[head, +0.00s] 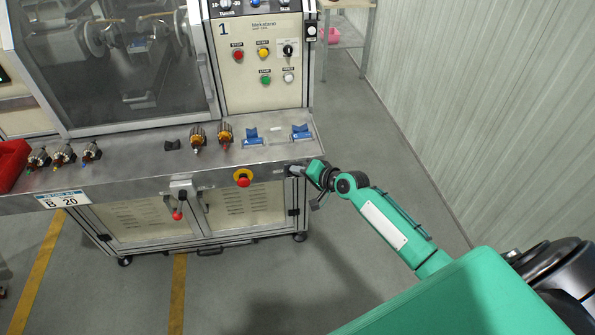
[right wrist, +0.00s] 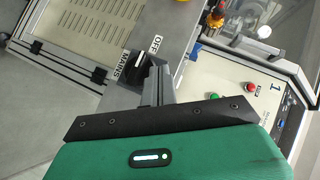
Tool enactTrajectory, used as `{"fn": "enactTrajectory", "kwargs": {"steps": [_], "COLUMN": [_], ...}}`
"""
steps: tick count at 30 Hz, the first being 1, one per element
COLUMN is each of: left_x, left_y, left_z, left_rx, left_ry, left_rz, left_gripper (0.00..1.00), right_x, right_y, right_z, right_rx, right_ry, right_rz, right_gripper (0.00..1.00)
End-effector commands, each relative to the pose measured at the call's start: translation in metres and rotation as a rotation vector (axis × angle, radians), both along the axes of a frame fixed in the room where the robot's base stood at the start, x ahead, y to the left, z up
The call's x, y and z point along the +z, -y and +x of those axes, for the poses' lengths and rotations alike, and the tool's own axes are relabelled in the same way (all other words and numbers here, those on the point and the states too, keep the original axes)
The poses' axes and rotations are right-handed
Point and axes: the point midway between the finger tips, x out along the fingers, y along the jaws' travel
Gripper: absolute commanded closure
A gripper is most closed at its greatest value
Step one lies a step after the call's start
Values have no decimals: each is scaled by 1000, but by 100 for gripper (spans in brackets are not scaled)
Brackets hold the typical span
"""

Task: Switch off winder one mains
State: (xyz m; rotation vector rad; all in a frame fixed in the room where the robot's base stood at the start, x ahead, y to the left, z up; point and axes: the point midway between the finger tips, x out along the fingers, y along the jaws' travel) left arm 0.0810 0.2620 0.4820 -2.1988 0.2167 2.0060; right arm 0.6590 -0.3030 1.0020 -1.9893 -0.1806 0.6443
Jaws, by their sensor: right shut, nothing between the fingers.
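Winder one (head: 260,80) has a cream control panel marked 1, standing over a grey metal bench top. Its mains switch (right wrist: 133,70) is a black rotary knob with a small white mark, between the printed words MAINS and OFF in the right wrist view. I cannot tell for sure which setting the mark points to. My right gripper (head: 297,171) is at the right end of the bench front and hides the switch in the head view. In the right wrist view its shut, empty fingers (right wrist: 159,84) are right by the knob; contact is unclear. My left gripper is out of view.
A red emergency stop on yellow (head: 243,178) and a red-tipped lever (head: 178,214) are on the bench front. Armatures (head: 198,138) and blue holders (head: 252,137) stand on the bench top. A red bin (head: 12,163) is at left. Floor at right is clear up to the wall.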

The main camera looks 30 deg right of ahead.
Motion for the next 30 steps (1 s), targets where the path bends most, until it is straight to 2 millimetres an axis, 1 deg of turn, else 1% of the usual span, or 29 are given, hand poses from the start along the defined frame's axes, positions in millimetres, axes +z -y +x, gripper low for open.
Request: {"fn": "enactTrajectory", "kwargs": {"steps": [1,4,9,18,21,26,30], "left_x": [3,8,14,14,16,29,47], "left_y": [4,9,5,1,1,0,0], "left_z": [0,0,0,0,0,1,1], "left_rx": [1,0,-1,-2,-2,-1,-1], "left_ry": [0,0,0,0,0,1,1], "left_rz": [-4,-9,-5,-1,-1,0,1], "left_gripper": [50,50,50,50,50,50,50], "right_x": [4,9,15,15,18,33,53], "right_y": [0,0,0,0,0,-2,-4], "right_z": [0,0,0,0,1,4,9], "right_rx": [0,0,0,0,0,0,1], "right_ry": [0,1,0,1,1,2,2], "right_rz": [0,1,0,1,1,1,1], "right_gripper": [100,100,100,100,100,100,100]}}
